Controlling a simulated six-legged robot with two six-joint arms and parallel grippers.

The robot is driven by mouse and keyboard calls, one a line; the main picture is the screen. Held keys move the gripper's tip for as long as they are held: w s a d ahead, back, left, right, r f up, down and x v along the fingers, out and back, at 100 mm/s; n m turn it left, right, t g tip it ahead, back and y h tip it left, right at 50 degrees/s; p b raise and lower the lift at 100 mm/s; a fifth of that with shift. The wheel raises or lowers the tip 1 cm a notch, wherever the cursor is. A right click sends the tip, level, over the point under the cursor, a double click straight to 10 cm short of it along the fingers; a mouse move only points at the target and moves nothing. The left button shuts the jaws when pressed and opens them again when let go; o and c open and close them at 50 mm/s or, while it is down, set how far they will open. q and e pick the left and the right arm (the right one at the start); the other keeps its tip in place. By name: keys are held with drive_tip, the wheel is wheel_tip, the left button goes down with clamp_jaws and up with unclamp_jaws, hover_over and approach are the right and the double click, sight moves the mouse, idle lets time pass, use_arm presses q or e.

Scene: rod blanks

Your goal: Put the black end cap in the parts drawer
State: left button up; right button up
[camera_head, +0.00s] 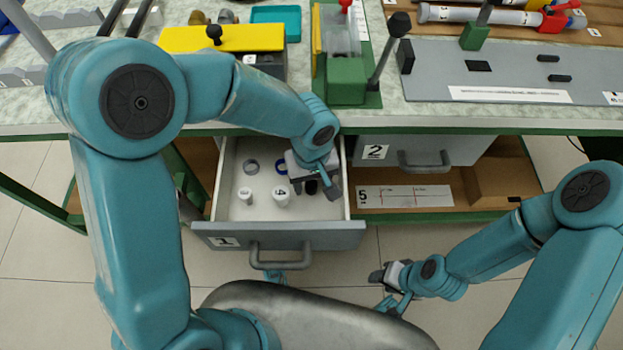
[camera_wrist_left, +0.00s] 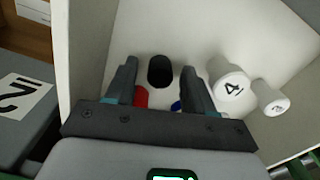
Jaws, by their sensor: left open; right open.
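The black end cap (camera_head: 311,187) lies on the white floor of the open drawer marked 1 (camera_head: 281,237), near its right wall. My left gripper (camera_head: 315,190) is inside the drawer, pointing down with open jaws. In the left wrist view the black cap (camera_wrist_left: 160,70) stands between and just past the two fingertips (camera_wrist_left: 159,68), with no contact visible. In the head view the gripper partly hides the cap. My right gripper (camera_head: 380,277) is open and empty over the floor to the right of the drawer.
A red part (camera_wrist_left: 141,97) shows behind a finger in the wrist view. Drawer 2 (camera_head: 412,150) is at the right. The bench (camera_head: 420,118) stands above.

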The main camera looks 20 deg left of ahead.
sight(311, 184)
use_arm(q)
wheel_tip(311, 184, up, 12)
drive_tip(key=p, duration=0.3)
idle(0.5)
